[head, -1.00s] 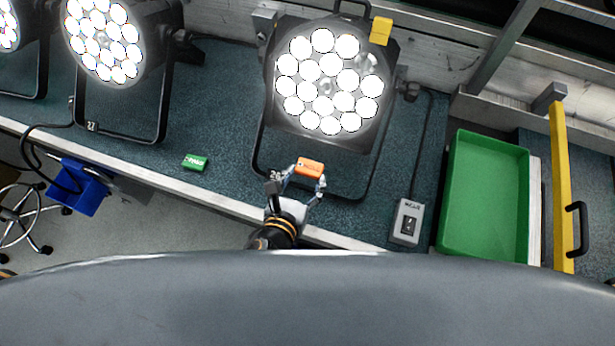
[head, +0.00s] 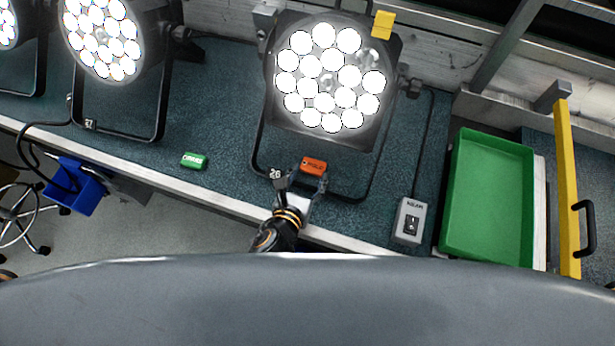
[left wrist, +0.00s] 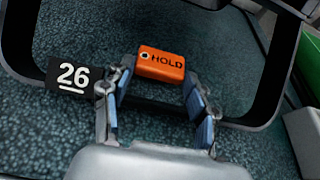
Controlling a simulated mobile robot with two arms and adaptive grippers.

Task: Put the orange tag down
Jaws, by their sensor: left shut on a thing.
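The orange tag (head: 313,166), marked HOLD, is in front of the lit par can (head: 330,80) numbered 26, inside the loop of its black yoke. It also shows in the left wrist view (left wrist: 161,63), text side up. My left gripper (head: 302,182) is shut on the tag, with one finger at each side of it. In the left wrist view the fingers (left wrist: 158,80) reach over the yoke's bottom bar (left wrist: 155,103). I cannot tell whether the tag touches the mat. My right gripper is not in view.
A green tag (head: 194,161) lies on the mat to the left. A grey switch box (head: 410,220) and a green tray (head: 447,190) are at the right. Mat (head: 225,120) is clear left of this par can.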

